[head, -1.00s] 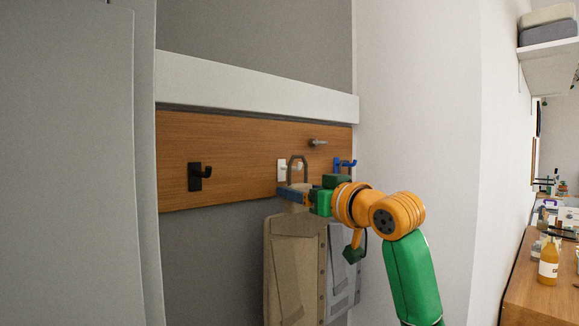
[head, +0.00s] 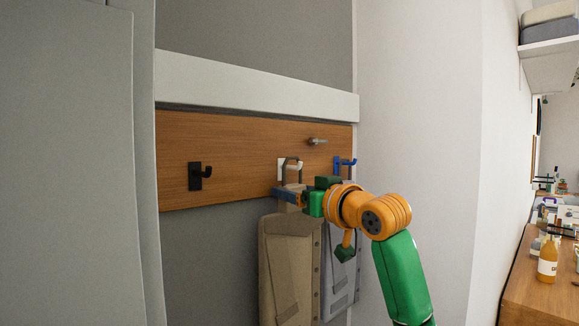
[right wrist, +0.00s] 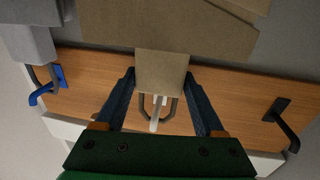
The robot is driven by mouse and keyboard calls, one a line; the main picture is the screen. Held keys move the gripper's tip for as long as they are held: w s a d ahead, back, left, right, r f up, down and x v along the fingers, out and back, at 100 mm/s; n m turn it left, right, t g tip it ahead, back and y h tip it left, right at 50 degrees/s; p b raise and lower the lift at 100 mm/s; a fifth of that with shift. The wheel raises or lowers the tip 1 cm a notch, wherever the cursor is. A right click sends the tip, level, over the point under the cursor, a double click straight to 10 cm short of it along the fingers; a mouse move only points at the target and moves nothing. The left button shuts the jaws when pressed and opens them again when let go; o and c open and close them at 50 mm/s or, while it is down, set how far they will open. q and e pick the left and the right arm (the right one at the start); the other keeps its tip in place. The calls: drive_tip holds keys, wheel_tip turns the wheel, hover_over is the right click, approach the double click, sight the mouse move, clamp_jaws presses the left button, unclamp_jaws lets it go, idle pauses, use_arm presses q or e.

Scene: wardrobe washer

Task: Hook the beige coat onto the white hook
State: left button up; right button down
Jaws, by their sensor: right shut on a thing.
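The beige coat (head: 288,265) hangs from my right gripper (head: 285,195), which is shut on the tab at its top. In the right wrist view the beige tab (right wrist: 160,72) is between the fingers of my right gripper (right wrist: 162,80). The coat's grey loop (head: 291,160) stands up above the grip, at the white hook (head: 283,172). In the right wrist view the white hook (right wrist: 155,122) shows within the outline of the loop (right wrist: 175,108). I cannot tell whether the loop rests on the hook. My left gripper is not in view.
A grey garment (head: 341,265) hangs at the blue hook (head: 345,162), close on the right of the coat. A black hook (head: 197,176) on the left of the wooden board (head: 240,150) is empty. A metal peg (head: 317,141) sits above. A white wall borders the right side.

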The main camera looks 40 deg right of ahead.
drive_tip(key=shift+w+f, duration=0.1)
drive_tip(key=shift+w, duration=0.15)
drive_tip(key=shift+w+f, duration=0.15)
drive_tip(key=shift+f, duration=0.1)
idle(0.5)
drive_tip(key=shift+f, duration=0.15)
idle(0.4)
unclamp_jaws()
drive_tip(key=shift+s+a+b, duration=0.1)
drive_tip(key=shift+s+b, duration=0.2)
drive_tip(key=shift+b, duration=0.1)
drive_tip(key=b+v, duration=0.2)
drive_tip(key=v, duration=0.5)
drive_tip(key=shift+b, duration=0.35)
